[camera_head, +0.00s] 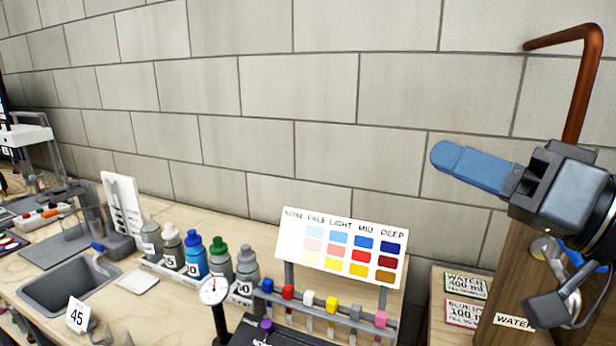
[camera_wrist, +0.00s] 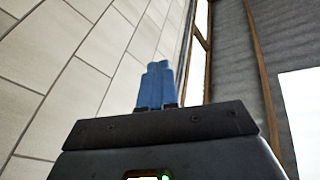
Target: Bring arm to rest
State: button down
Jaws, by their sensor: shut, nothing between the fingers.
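My gripper (camera_head: 441,155) is at the right of the head view, raised above the bench and in front of the block wall. Its blue fingers point left and slightly up, closed together with nothing between them. In the wrist view the two blue fingers (camera_wrist: 157,66) lie side by side, touching, with the pale wall to their left. Most of my arm is outside the head view.
A colour chart (camera_head: 340,249) stands on the bench (camera_head: 138,283) below my gripper, behind a rack of coloured vials. Several bottles (camera_head: 194,257) stand left of it, near a grey sink (camera_head: 70,282). A copper pipe (camera_head: 584,85) rises behind my gripper beside a wooden post (camera_head: 492,318).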

jog(key=s+d+f+m+t+h, duration=0.1)
jog(key=s+f+m+h, duration=0.3)
jog(key=f, duration=0.4)
jog(key=s+d+f+m+t+h, duration=0.1)
jog(key=s+f+m+h, duration=0.25)
jog(key=f, duration=0.45)
jog(key=s+f+m+t+h, duration=0.25)
jog(key=s+f+h, duration=0.2)
jog(key=f, duration=0.35)
jog(key=s+d+f+n+g, duration=0.2)
jog(key=s+f+n, duration=0.1)
jog(key=s, duration=0.8)
jog(key=s+d+f+n+g+h, duration=0.1)
jog(key=s+d+f+n+g, duration=0.1)
jog(key=s, duration=1)
jog(key=shift+f+n+h, duration=0.3)
jog(key=shift+f+n, duration=0.3)
jog(key=shift+n, duration=0.5)
jog(key=shift+s, duration=0.1)
